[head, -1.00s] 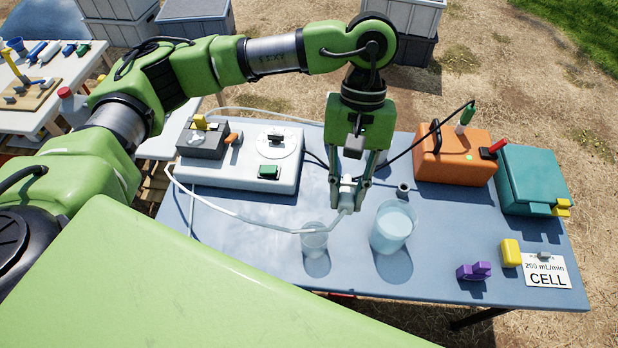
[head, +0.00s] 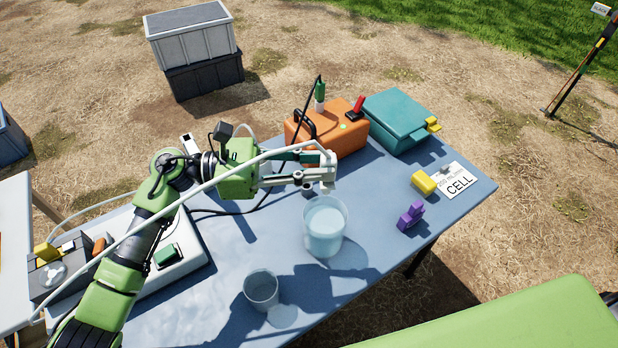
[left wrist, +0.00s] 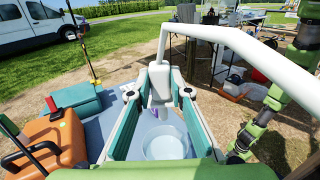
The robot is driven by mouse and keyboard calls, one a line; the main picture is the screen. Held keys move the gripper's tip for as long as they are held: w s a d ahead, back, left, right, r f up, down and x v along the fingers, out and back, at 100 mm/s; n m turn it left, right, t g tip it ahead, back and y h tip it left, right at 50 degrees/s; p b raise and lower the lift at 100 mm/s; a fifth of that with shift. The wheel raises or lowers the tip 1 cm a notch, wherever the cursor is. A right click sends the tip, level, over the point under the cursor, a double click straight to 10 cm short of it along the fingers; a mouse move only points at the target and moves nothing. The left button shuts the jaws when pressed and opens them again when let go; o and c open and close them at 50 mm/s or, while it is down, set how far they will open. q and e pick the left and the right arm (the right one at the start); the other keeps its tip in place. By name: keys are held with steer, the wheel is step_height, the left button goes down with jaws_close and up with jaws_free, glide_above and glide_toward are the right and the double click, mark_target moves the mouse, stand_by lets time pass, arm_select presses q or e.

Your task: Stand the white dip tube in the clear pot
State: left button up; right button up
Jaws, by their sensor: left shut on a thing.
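The white dip tube (head: 152,217) runs from the lower left of the head view, over my left arm, to a white piece at my left gripper (head: 318,172). The gripper is shut on this piece, above the table. In the left wrist view the tube (left wrist: 235,40) arches over the gripper, with the held piece (left wrist: 160,85) between the teal fingers. A larger clear pot (head: 325,228) with pale liquid stands just below and in front of the gripper; it also shows in the left wrist view (left wrist: 165,143). My right gripper is out of view.
An orange case (head: 340,137) and a teal case (head: 398,120) stand at the table's back. A yellow block (head: 423,183), a purple piece (head: 411,216) and a CELL card (head: 457,182) lie at right.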

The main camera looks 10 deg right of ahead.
arm_select(q)
steer(key=shift+d+f, duration=0.1)
steer(key=shift+d, duration=0.15)
step_height(320, 180, down, 6)
steer(key=shift+a+r+b, duration=0.1)
steer(key=shift+b, duration=0.7)
stand_by(0.3)
